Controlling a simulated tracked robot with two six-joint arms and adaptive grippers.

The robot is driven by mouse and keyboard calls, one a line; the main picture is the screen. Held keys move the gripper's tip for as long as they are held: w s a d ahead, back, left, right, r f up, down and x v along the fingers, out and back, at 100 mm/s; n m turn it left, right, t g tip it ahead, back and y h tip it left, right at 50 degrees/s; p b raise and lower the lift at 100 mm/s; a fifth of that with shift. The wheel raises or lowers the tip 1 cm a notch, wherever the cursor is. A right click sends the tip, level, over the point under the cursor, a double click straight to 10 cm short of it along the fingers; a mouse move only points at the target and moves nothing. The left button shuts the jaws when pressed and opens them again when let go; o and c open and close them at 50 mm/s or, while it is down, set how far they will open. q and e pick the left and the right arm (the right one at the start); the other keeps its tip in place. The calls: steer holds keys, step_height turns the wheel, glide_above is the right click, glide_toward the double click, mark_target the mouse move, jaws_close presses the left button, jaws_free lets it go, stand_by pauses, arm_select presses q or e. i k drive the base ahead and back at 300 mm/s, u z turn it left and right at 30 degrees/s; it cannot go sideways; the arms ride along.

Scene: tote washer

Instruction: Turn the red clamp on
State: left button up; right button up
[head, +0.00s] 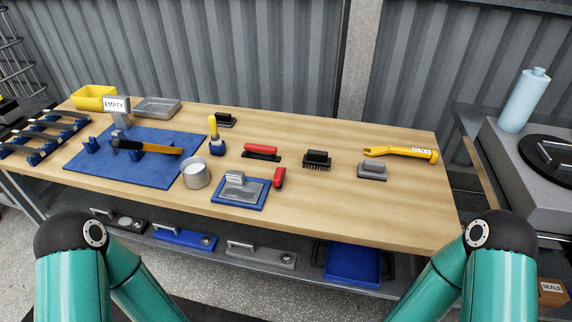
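A small red lever-like piece (279,178), which looks like the red clamp, stands tilted at the right edge of a blue-rimmed plate (256,203) near the bench's front. A grey slab with a small white label (235,179) sits on that plate. Whether the clamp touches the slab is too small to tell. A second red thing, a long red handle on a dark base (262,150), lies behind it and looks like a hand tool. Only my teal arm links show at the lower left and lower right; neither gripper is in view.
The wooden bench (400,215) is clear at its front right. A metal cup (196,174) stands left of the plate. A yellow-handled brush (214,135), black brush (317,160), grey block (372,171) and yellow tool (402,154) lie around. A blue mat (150,175) lies left.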

mark_target(277, 180)
steer(key=i, duration=0.7)
steer(key=u, duration=0.1)
steer(key=k, duration=1.1)
steer(key=u, duration=0.6)
steer(key=i, duration=1)
steer(key=z, duration=0.05)
